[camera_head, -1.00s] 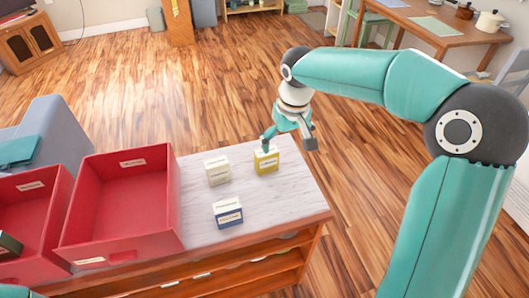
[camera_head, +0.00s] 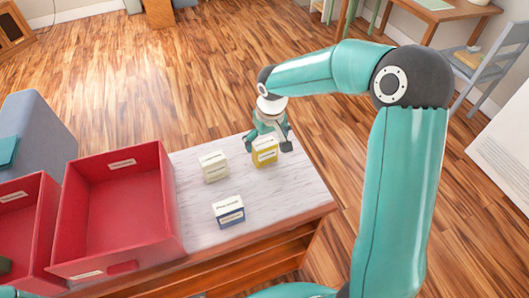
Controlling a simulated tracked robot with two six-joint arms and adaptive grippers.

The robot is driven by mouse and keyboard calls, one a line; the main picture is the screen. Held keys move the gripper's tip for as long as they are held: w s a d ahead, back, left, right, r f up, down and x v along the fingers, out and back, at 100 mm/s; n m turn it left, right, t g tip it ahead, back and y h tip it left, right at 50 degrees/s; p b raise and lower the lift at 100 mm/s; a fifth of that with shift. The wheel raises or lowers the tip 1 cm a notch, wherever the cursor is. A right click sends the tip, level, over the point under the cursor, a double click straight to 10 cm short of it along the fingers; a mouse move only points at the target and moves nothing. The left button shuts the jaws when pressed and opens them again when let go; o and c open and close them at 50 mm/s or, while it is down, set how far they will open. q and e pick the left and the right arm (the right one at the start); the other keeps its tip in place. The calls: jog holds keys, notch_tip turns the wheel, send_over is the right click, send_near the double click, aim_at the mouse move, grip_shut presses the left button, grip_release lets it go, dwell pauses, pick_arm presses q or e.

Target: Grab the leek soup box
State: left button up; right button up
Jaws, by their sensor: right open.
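Three small boxes stand on the pale shelf top: a yellow box with a pale top (camera_head: 265,158), a cream box (camera_head: 214,167) to its left, and a blue-and-white box (camera_head: 229,211) nearer to me. Their labels are too small to read, so I cannot tell by name which is the leek soup. My right gripper (camera_head: 269,147) is open, pointing down, with its fingers on either side of the yellow box. I cannot tell whether they touch it. Part of the yellow box's top is hidden by the gripper. My left gripper is not in view.
A large red bin (camera_head: 165,205) stands on the left of the pale shelf top (camera_head: 190,225), with a second red bin (camera_head: 42,225) further left. The shelf top is clear around the blue-and-white box and toward its right edge.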

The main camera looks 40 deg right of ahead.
aim_at(264, 152)
jog(key=shift+w+f+p, duration=0.1)
jog(key=shift+w+f, duration=0.1)
jog(key=shift+f, duration=0.85)
jog(key=shift+w+f+p, duration=0.15)
jog(key=shift+f, duration=0.9)
jog(key=shift+w+f+p, duration=0.1)
jog(key=shift+w+f, duration=0.1)
jog(key=shift+f, duration=0.85)
jog(key=c, duration=1.2)
